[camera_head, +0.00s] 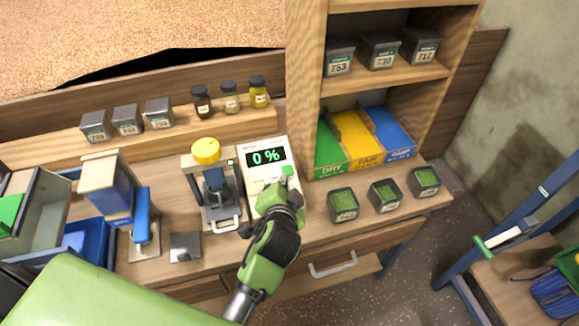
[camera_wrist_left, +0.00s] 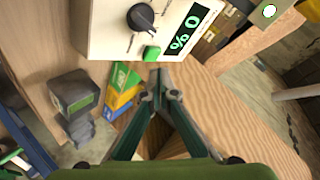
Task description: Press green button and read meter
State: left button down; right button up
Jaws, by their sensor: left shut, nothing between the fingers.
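The white meter (camera_head: 251,176) stands on the wooden bench in the head view, with a dark display (camera_head: 268,156) reading 0 % in green. Its green button (camera_head: 288,170) is at the lower right of the display. In the wrist view the meter (camera_wrist_left: 110,30) appears turned, with the green button (camera_wrist_left: 152,53) beside a black knob (camera_wrist_left: 140,17). My left gripper (camera_head: 286,184) is in front of the meter and hides its lower part. Its fingertips (camera_wrist_left: 158,72) are together and empty, close to the button. I cannot tell whether they touch it. My right gripper is not in view.
A device with a yellow knob (camera_head: 206,150) stands directly left of the meter. Several boxes of green material, including one (camera_head: 343,205), line the bench to the right. Green, yellow and blue bins (camera_head: 358,140) sit in the shelf behind. Small jars (camera_head: 230,97) stand on the back ledge.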

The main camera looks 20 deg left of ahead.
aim_at(289, 170)
pick_arm(q)
jog(key=w+d+r+m+t, duration=0.1)
jog(key=w+r, duration=0.2)
jog(key=r, duration=0.2)
jog(key=shift+w+d+r+t+y, duration=0.15)
jog(key=shift+d+t+y, duration=0.15)
jog(key=shift+d, duration=0.1)
jog(key=f+b, duration=0.2)
jog(key=w+a+f+b, duration=0.1)
jog(key=f+b, duration=0.1)
jog(key=w+f+b, duration=0.1)
jog(key=f+b, duration=0.1)
jog(key=shift+w+a+f, duration=0.2)
jog(key=shift+a, duration=0.1)
jog(key=shift+w+a+f+b, duration=0.3)
jog(key=shift+w+f+b, duration=0.2)
jog(key=shift+f, duration=0.25)
jog(key=shift+f, duration=0.15)
dwell(0.4)
jog(key=shift+w+a+f, duration=0.1)
jog(key=shift+a+f, duration=0.05)
jog(key=shift+f, duration=0.1)
